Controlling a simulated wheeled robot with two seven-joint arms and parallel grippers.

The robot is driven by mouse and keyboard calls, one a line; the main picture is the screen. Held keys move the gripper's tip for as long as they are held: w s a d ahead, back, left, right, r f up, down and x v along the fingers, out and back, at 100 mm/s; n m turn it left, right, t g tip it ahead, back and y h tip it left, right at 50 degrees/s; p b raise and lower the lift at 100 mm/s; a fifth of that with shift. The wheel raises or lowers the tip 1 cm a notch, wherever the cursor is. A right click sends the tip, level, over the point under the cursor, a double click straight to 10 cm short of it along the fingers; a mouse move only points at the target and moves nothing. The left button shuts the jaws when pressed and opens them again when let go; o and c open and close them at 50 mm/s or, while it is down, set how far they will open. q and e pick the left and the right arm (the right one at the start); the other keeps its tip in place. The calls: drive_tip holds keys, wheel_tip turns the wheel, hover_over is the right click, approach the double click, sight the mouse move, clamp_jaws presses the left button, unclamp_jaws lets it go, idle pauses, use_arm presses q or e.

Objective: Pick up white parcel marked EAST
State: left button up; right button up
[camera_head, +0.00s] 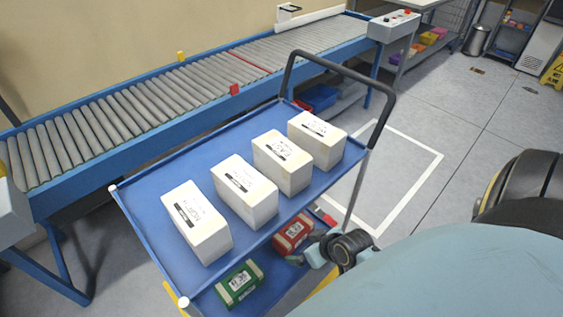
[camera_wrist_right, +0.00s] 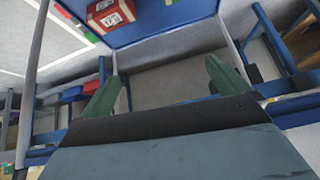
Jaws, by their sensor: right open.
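Several white parcels stand in a row on the blue top shelf of a cart (camera_head: 157,205). They are a front-left parcel (camera_head: 205,239), a second (camera_head: 250,205), a third (camera_head: 287,175) and a far-right one (camera_head: 322,150). My right gripper (camera_head: 312,254) is low beside the cart's right side, below top-shelf level, near the red box. In the right wrist view the right gripper (camera_wrist_right: 163,75) is open with nothing between its green fingers. My left gripper is out of view.
A red box (camera_head: 292,232) and a green box (camera_head: 239,283) lie on the lower shelf; the red box shows in the wrist view (camera_wrist_right: 108,16). The cart's dark handle (camera_head: 345,72) rises at the far end. A roller conveyor (camera_head: 150,105) runs behind. Floor at right is open.

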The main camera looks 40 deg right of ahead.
drive_tip(key=w+d+r+t, duration=0.1)
drive_tip(key=w+r+t, duration=0.1)
drive_tip(key=r, duration=0.5)
drive_tip(key=w+d+r+t, duration=0.1)
drive_tip(key=w+d+r, duration=0.1)
drive_tip(key=r, duration=0.6)
drive_tip(key=t+b, duration=0.1)
drive_tip(key=t, duration=0.2)
approach(285, 151)
drive_tip(key=w+f, duration=0.2)
drive_tip(key=shift+w+a+f+b, duration=0.2)
drive_tip(key=shift+w+b, duration=0.1)
drive_tip(key=shift+b, duration=0.1)
drive_tip(key=shift+w+f, duration=0.1)
drive_tip(key=shift+w, duration=0.6)
drive_tip(key=shift+r+b+x, duration=0.15)
drive_tip(key=shift+x, duration=0.95)
drive_tip(key=shift+r+b+x, duration=0.1)
drive_tip(key=shift+b+x, duration=0.05)
drive_tip(key=shift+x, duration=0.95)
drive_tip(key=shift+w, duration=0.1)
drive_tip(key=c, duration=1.6)
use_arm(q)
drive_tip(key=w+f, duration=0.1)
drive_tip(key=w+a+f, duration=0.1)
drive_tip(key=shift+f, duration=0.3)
use_arm(e)
drive_tip(key=shift+r, duration=0.1)
drive_tip(key=shift+c, duration=0.6)
